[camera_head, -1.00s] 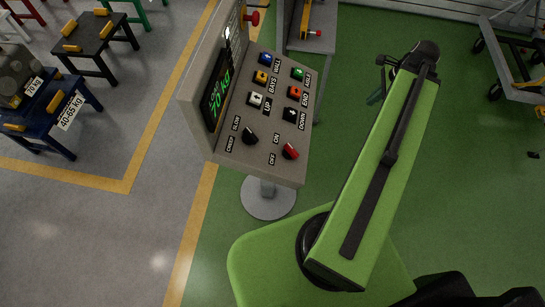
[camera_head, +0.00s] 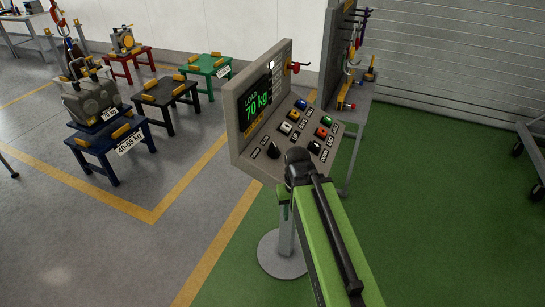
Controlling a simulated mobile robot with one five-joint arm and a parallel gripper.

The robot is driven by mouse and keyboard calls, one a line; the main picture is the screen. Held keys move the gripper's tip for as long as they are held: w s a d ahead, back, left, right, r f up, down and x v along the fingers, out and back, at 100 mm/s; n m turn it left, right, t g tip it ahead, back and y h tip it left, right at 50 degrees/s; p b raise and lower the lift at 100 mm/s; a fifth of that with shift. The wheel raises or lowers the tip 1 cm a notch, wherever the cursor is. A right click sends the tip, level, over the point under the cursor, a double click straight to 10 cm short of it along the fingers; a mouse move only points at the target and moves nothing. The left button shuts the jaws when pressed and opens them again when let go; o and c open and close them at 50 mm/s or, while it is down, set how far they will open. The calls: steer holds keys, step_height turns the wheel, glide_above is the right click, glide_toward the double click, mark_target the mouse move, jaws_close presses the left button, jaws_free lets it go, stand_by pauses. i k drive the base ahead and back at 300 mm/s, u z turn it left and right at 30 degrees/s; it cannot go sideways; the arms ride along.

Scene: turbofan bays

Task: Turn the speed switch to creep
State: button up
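The control console (camera_head: 262,105) stands on a grey pedestal, with a tilted button panel and a screen reading "LOAD 70 kg". The speed switch (camera_head: 273,151) is a black knob at the panel's lower left, with small labels beside it. Its exact pointing direction is too small to tell. My green arm rises from the bottom of the view, and its black joint is in front of the panel's lower right, just right of the knob.
A blue stand (camera_head: 108,146) carries a grey unit at left, with black (camera_head: 165,92), red (camera_head: 131,56) and green (camera_head: 205,65) stands behind. A grey rack (camera_head: 350,95) is close behind the console. Green floor is open at right.

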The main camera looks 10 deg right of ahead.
mark_target(274, 152)
steer(key=z, duration=0.05)
steer(key=k, duration=0.1)
steer(key=u, duration=3)
steer(key=k, duration=1.35)
steer(key=z, duration=1.15)
steer(key=i, duration=1.05)
steer(key=u, duration=0.15)
